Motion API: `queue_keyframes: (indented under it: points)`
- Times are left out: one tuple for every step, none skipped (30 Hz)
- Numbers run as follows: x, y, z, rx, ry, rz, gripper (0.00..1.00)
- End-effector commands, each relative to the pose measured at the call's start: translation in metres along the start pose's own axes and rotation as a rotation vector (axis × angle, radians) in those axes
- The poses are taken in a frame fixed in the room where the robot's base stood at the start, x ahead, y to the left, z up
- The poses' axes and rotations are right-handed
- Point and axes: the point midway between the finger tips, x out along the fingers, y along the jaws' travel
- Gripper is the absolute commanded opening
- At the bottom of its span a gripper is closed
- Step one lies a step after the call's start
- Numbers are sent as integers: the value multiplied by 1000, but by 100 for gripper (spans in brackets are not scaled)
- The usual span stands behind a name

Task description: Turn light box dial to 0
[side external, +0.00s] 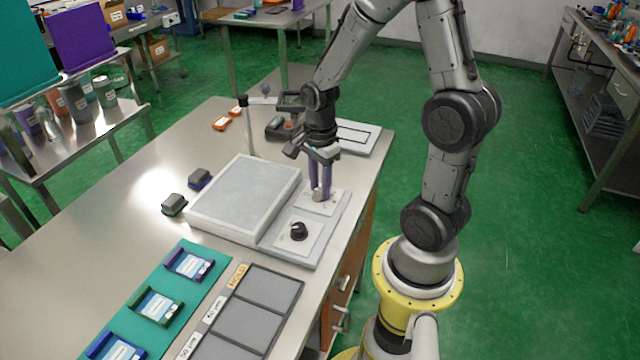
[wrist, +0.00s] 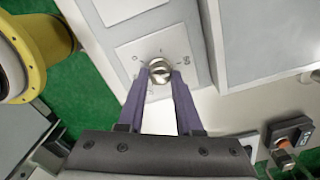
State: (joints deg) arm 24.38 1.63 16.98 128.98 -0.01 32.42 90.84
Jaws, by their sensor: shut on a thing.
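The light box (side external: 243,197) is a pale grey flat panel on the steel table, with a lower control strip along its right side. A silver dial (wrist: 160,71) sits on a white marked plate on this strip. My gripper (wrist: 161,80) points down at the dial, its two purple fingers shut on it, one on each side. In the side external view my gripper (side external: 319,197) partly hides this dial. A black knob (side external: 298,231) stands on a second white plate nearer the camera, apart from my fingers. The dial's markings are too small to read surely.
Two small dark blocks (side external: 174,204) sit left of the light box. A thin upright post (side external: 247,130) stands behind it. The left tabletop is clear.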

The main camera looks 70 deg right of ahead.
Motion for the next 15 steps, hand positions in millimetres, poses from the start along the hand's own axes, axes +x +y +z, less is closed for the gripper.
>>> queue_keyframes:
  points:
    - [0,0,0,-8,0,0,0]
    - [0,0,0,-14,0,0,0]
    - [-1,0,0,-27,0,0,0]
    - [-1,0,0,-37,0,0,0]
    - [-1,0,0,-49,0,0,0]
    - [-1,0,0,-69,0,-1,0]
    - [-1,0,0,-85,0,-1,0]
    - [-1,0,0,-104,0,-1,0]
    - [-1,-1,0,-131,0,-2,0]
    - [-1,-1,0,-152,0,-2,0]
    - [-1,-1,0,-175,0,-1,0]
    - [-1,0,0,-209,0,0,0]
    - [-1,0,0,-235,0,0,0]
    - [-1,-1,0,-263,0,0,0]
    - [-1,-1,0,-299,0,-1,0]
